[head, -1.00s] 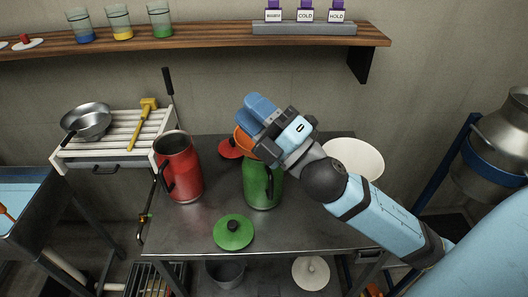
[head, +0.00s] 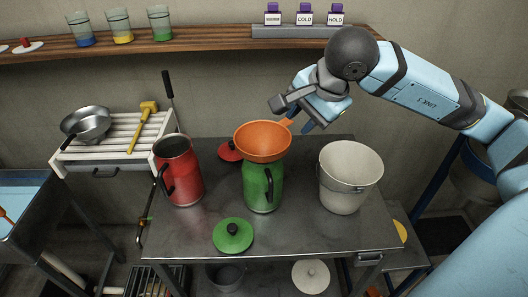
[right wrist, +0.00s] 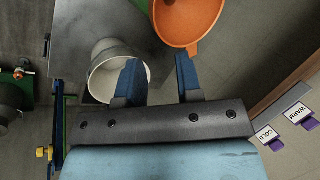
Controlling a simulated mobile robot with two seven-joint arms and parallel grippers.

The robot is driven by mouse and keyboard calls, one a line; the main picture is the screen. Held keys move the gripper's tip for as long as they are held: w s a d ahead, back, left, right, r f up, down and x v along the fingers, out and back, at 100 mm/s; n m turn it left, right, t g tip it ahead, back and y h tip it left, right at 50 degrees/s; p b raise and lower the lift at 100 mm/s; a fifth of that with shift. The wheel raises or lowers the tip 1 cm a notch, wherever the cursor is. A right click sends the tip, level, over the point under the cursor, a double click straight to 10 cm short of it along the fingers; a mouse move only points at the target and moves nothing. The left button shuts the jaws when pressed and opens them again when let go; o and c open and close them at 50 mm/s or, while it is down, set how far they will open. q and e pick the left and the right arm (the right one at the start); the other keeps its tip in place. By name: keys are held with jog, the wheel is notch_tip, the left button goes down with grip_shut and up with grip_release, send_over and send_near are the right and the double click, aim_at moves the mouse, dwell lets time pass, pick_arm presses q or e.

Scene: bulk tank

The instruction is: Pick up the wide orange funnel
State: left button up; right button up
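The wide orange funnel (head: 262,142) sits in the mouth of the green jug (head: 262,186) on the metal table, its bowl facing up. Its small handle tab points to the back right, towards my right gripper (head: 303,118). In the right wrist view the funnel (right wrist: 188,18) is at the top, with its tab near the tip of one blue finger. My right gripper (right wrist: 158,68) is open, with nothing between its fingers. Whether a finger touches the tab I cannot tell. The funnel's spout is hidden inside the jug. My left gripper is not in view.
A red jug (head: 178,172) stands left of the green one and a cream bucket (head: 345,185) stands right. A green lid (head: 233,236) lies in front, a red lid (head: 230,151) behind. A wooden shelf (head: 200,44) runs along the wall.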

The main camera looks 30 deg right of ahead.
jog(key=shift+p+x, duration=0.35)
jog(key=shift+x, duration=6.3)
jog(key=shift+w+d, duration=0.1)
jog(key=shift+d, duration=0.05)
grip_shut()
